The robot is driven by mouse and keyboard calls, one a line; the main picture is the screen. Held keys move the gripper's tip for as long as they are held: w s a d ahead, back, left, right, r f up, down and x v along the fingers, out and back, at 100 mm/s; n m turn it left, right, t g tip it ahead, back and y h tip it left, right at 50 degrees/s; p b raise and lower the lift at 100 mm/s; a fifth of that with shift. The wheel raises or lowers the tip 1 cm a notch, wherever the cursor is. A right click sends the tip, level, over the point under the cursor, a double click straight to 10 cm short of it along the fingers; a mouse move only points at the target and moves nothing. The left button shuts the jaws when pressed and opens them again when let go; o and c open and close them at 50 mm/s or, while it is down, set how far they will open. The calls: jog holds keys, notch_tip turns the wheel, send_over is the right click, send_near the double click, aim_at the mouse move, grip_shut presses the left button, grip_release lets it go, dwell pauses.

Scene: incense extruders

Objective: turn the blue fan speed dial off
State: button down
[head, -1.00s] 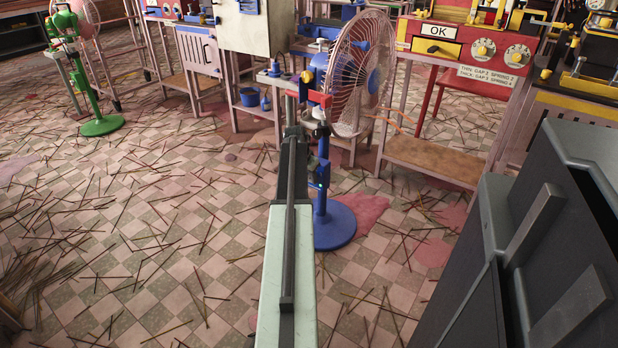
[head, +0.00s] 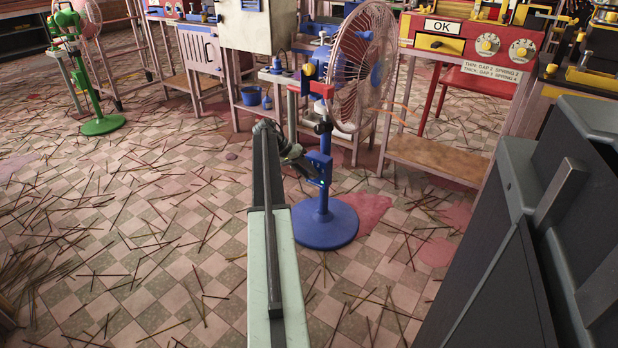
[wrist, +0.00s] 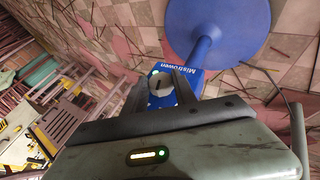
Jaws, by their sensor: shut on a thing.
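The blue fan (head: 325,222) stands upright on a round blue base, with a pale wire cage and blue hub. Its blue control box (head: 319,166) is low on the pole. In the wrist view the box (wrist: 188,78) has white lettering and a small lit green lamp. My gripper (wrist: 160,92) is shut on the dial. In the head view my gripper (head: 308,168) reaches the box from the left; the dial is hidden there. I cannot read the dial's setting.
Thin sticks litter the tiled floor (head: 150,230). A green fan (head: 100,124) stands far left. A wooden bench (head: 435,155) and a red machine with dials (head: 470,42) are behind on the right. A dark cabinet (head: 560,200) fills the right foreground.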

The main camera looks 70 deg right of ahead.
jog(key=shift+w+f+g+b, duration=0.15)
jog(key=shift+f+g+b, duration=0.05)
jog(key=shift+g+b, duration=0.45)
jog(key=shift+r+g, duration=0.1)
jog(key=shift+g, duration=0.15)
jog(key=c, duration=1)
grip_release()
jog(key=p+v, duration=0.5)
jog(key=v, duration=0.2)
jog(key=shift+w+r, duration=0.2)
jog(key=shift+r, duration=0.15)
